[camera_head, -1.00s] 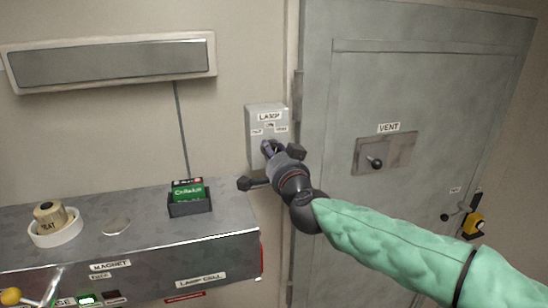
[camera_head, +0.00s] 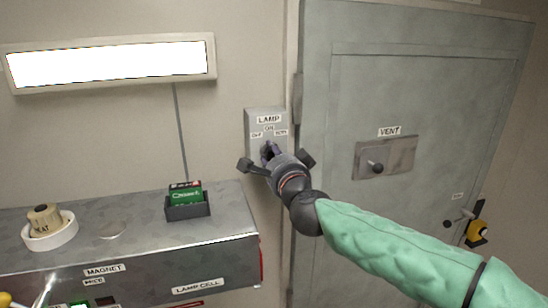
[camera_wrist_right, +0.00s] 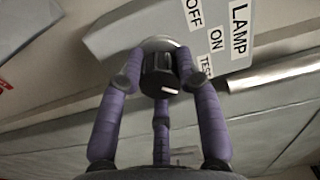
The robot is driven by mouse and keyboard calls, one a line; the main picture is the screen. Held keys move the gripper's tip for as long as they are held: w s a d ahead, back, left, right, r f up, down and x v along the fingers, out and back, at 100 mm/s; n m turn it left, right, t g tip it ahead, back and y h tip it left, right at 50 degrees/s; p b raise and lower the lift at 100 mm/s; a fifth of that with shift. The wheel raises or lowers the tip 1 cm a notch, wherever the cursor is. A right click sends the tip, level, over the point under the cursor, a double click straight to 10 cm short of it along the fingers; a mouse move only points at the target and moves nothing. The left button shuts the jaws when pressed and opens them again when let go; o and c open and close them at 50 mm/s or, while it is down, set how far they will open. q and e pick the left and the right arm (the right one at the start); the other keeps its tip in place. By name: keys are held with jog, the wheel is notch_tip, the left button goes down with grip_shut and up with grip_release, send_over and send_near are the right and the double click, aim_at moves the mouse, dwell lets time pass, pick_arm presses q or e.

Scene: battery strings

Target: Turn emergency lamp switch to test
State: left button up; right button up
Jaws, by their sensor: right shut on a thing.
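The lamp switch plate (camera_head: 255,120) is a grey box on the wall, labelled LAMP, with OFF, ON and a third position on the right. In the right wrist view the plate (camera_wrist_right: 150,30) shows OFF, ON and TEST. Its black round knob (camera_wrist_right: 160,74) has a white mark at the lower right. The purple fingers of my right gripper (camera_wrist_right: 161,88) are closed around the knob. In the head view my right gripper (camera_head: 268,155) covers the knob. The lamp panel (camera_head: 110,64) at upper left glows bright white. My left gripper is out of view.
A grey metal door (camera_head: 430,110) with a VENT plate (camera_head: 386,157) stands to the right.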

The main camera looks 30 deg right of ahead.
jog(key=shift+w+a+f, duration=0.1)
jog(key=shift+a+f, duration=0.1)
jog(key=shift+f, duration=0.2)
jog(key=o, duration=1.1)
jog(key=shift+o, duration=0.2)
jog(key=shift+w+r, duration=0.1)
jog(key=shift+r, duration=0.05)
jog(key=shift+r, duration=0.1)
jog(key=v, duration=1.2)
